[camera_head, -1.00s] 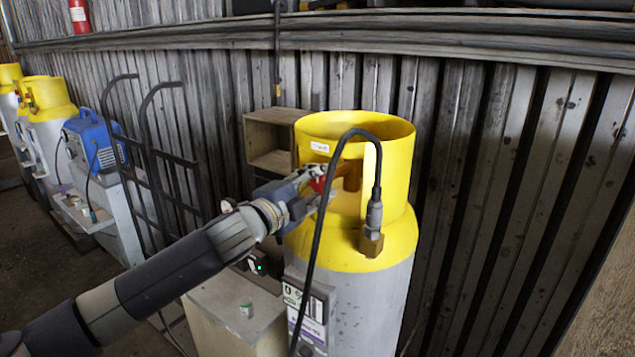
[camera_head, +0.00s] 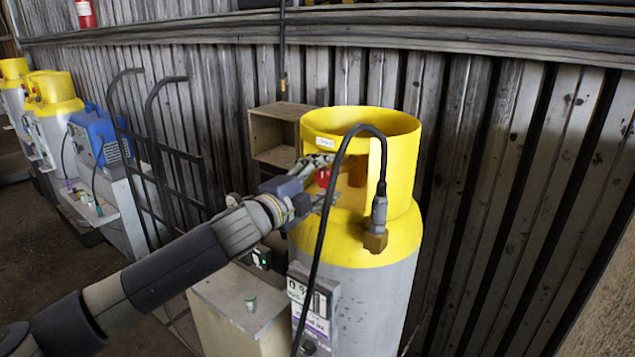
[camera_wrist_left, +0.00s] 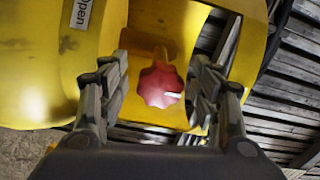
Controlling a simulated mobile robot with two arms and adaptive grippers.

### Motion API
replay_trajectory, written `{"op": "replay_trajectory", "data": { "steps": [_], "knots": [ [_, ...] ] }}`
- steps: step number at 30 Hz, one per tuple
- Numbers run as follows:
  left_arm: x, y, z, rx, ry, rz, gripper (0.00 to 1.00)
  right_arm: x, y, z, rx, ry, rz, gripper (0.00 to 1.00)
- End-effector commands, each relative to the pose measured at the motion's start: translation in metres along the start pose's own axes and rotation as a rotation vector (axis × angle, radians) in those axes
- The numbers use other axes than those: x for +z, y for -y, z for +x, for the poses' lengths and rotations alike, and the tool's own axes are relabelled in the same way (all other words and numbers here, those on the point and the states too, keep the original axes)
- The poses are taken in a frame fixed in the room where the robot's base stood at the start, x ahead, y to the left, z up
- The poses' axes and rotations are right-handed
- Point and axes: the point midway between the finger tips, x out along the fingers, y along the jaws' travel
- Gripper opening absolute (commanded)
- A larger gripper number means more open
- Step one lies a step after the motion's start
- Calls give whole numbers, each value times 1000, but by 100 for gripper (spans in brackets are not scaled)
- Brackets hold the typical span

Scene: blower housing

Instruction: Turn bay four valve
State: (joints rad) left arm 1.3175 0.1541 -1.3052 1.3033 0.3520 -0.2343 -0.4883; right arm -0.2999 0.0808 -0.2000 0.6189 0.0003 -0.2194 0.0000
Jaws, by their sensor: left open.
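A grey gas cylinder with a yellow top and collar (camera_head: 404,142) stands in front of me. Its red valve knob (camera_head: 322,178) sits in the collar opening. In the left wrist view the red knob (camera_wrist_left: 161,86) is lobed, with a white mark on its right side. My left gripper (camera_head: 316,178) is at the collar opening. In the wrist view its open fingers (camera_wrist_left: 160,90) stand on either side of the knob, with gaps between them and it. A label reading "Open" (camera_wrist_left: 81,12) is on the yellow collar. My right gripper is not in view.
A black hose (camera_head: 345,140) arches over the collar to a brass fitting (camera_head: 375,241) in front. A wooden box (camera_head: 272,140) is behind left. A white cabinet (camera_head: 236,302), hand truck (camera_head: 150,160) and blue machine (camera_head: 98,140) stand left. A corrugated wall (camera_head: 480,150) closes the back.

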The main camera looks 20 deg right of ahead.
Motion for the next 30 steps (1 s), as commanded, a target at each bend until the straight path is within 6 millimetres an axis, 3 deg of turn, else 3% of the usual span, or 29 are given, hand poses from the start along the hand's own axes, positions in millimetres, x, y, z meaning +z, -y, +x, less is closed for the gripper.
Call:
{"op": "replay_trajectory", "data": {
  "steps": [8, 24, 30],
  "knots": [
    [1, 0, -22, -1, 0, -1, 58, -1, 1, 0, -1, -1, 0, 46],
    [2, -1, -106, 1, 2, 0, 58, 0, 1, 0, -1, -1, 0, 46],
    [0, 0, -118, 0, 1, 1, 58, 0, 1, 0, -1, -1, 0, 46]
  ]
}}
